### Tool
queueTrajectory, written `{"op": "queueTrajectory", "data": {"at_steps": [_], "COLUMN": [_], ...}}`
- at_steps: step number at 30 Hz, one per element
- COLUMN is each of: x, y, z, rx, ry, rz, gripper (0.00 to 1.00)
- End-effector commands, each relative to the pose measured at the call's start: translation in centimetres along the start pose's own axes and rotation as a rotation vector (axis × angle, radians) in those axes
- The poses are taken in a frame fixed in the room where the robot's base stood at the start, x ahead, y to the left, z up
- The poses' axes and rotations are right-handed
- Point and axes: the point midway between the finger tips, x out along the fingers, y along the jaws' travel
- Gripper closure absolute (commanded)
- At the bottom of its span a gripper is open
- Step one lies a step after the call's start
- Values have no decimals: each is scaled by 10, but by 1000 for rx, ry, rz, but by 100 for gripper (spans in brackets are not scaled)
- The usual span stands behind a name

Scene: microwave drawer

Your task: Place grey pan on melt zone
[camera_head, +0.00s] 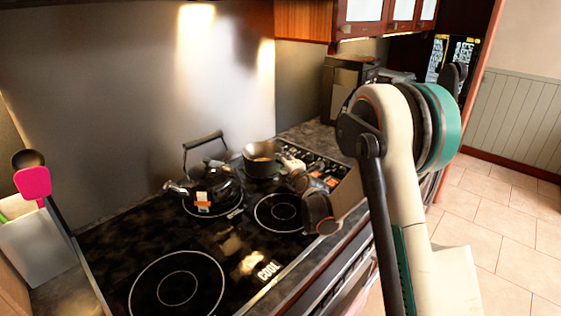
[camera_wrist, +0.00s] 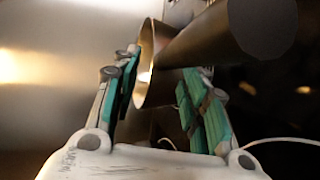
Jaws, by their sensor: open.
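The grey pan (camera_head: 262,160) stands upright at the back of the black glass stovetop (camera_head: 115,240), right of the kettle. My gripper (camera_head: 290,166) is close to the pan's right side. In the wrist view, the gripper (camera_wrist: 164,68) is open, with green-padded fingers apart. The pan's metal rim (camera_wrist: 143,65) shows between and beyond the fingertips, and its thick handle (camera_wrist: 205,35) extends to the upper right. I cannot tell whether the fingers touch it. Ringed zones show on the stove, but no melt label is readable.
A dark kettle (camera_head: 214,190) stands left of the pan. A ringed zone (camera_head: 278,212) in the middle and a larger one (camera_head: 177,285) in front are clear. A "COOL" label (camera_head: 268,270) marks the front edge. A utensil holder (camera_head: 38,245) stands at the left.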

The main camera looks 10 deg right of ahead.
Motion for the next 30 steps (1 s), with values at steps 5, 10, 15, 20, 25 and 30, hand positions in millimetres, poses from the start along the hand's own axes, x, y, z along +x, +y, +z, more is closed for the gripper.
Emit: {"op": "queueTrajectory", "data": {"at_steps": [5, 10, 15, 20, 25, 30], "x": [-39, -67, -81, -95, -130, -176], "y": [2, 1, 1, 12, 38, 58], "z": [0, 0, 0, -5, -18, -32], "rx": [1, 2, 2, 59, 229, 431], "ry": [-1, 0, 1, 11, 30, 22], "rz": [0, 0, -1, -22, -96, -190], "gripper": [60, 60, 60, 60, 60, 60]}}
